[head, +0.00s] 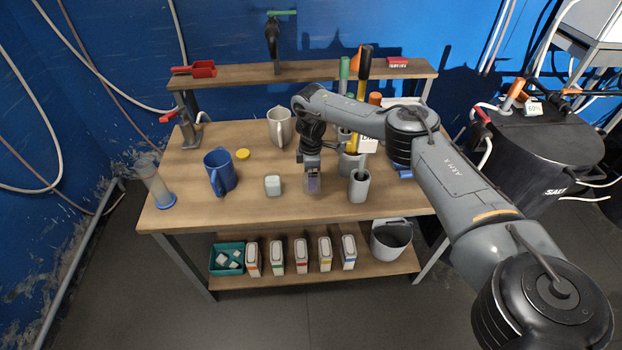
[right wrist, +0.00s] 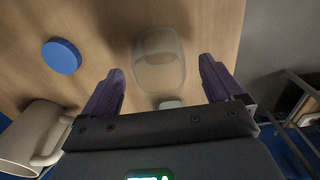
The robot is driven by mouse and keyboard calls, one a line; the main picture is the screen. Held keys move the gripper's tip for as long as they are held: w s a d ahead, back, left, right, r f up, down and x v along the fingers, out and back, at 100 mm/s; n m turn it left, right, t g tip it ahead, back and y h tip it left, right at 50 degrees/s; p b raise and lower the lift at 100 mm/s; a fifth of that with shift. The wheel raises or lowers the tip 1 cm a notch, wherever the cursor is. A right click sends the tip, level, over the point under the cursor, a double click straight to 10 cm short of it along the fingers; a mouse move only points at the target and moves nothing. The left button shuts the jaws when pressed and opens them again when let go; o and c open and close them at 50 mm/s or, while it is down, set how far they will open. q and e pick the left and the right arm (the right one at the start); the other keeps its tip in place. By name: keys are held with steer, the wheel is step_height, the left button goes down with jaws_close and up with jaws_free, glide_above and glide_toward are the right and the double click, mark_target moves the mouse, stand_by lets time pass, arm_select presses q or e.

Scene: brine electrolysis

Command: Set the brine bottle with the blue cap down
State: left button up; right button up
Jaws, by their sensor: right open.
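My right gripper (head: 312,178) points down over the front middle of the workbench. Its dark purple fingers (right wrist: 160,85) are spread open. A clear, rounded, see-through bottle (right wrist: 160,62) stands between and just beyond the fingertips in the right wrist view, apart from both. In the head view the gripper mostly covers it. No blue cap shows on this bottle. A flat blue disc (right wrist: 62,56) lies on the wood nearby; I cannot tell whether it is the cap. My left gripper is out of view.
A small pale jar (head: 272,186) stands just left of the gripper, with a blue mug (head: 219,172) farther left. A beige mug (head: 280,127) stands behind, a grey cup (head: 359,186) to the right. The front-left benchtop (head: 235,212) is clear.

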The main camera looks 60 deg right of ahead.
step_height(320, 180, up, 8)
steer(key=p, duration=0.2)
steer(key=shift+a, duration=0.1)
stand_by(0.5)
